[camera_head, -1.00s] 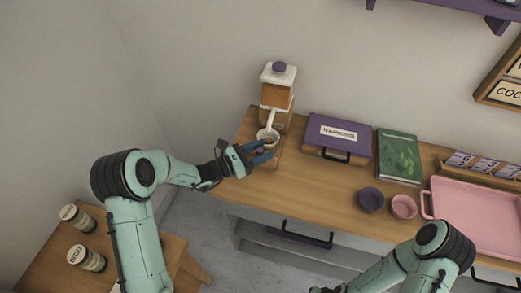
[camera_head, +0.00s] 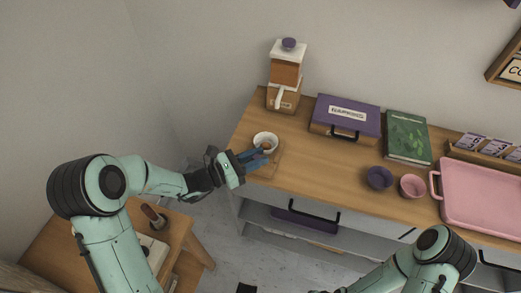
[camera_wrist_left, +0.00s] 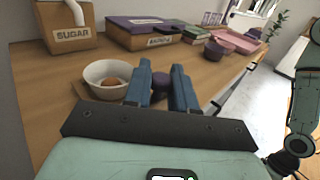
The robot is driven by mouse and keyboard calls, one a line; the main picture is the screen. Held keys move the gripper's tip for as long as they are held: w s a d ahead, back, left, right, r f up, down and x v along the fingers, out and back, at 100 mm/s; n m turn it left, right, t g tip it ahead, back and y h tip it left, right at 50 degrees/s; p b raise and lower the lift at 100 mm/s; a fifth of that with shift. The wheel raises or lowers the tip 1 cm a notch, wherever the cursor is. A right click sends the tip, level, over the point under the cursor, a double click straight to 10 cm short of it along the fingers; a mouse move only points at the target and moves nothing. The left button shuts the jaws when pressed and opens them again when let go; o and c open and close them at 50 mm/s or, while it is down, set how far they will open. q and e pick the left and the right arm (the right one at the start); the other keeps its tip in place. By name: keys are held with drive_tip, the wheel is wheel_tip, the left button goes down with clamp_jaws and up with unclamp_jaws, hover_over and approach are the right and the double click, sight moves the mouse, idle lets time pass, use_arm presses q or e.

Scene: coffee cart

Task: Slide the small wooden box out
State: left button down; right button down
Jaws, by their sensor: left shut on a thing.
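The small wooden box (camera_head: 273,168) lies low on the wooden counter, apart from the sugar dispenser (camera_head: 284,75). A white bowl (camera_head: 265,139) with something brown in it sits on the box; it also shows in the left wrist view (camera_wrist_left: 97,72). My left gripper (camera_head: 262,156) is at the box's front, near the counter's left end. In the left wrist view its blue fingers (camera_wrist_left: 162,82) are shut on a round purple knob (camera_wrist_left: 160,86), seemingly the box's. The fingers hide much of the box. Only part of my right arm (camera_head: 425,262) shows; its gripper is out of view.
A purple case (camera_head: 360,117), a green book (camera_head: 407,138), a purple bowl (camera_head: 379,177), a pink bowl (camera_head: 412,186) and a pink tray (camera_head: 480,195) stand to the right. A small side table (camera_head: 186,222) is at lower left. The counter between box and case is clear.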

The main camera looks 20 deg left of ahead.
use_arm(q)
drive_tip(key=shift+s, duration=0.2)
drive_tip(key=shift+f, duration=0.1)
drive_tip(key=shift+d, duration=0.1)
drive_tip(key=c, duration=1)
unclamp_jaws()
drive_tip(key=shift+s, duration=0.1)
drive_tip(key=shift+a, duration=0.2)
drive_tip(key=shift+s+a, duration=0.2)
drive_tip(key=shift+a, duration=0.05)
drive_tip(key=b+v, duration=0.1)
drive_tip(key=v, duration=1.1)
drive_tip(key=shift+s+a, duration=0.15)
drive_tip(key=shift+s, duration=0.15)
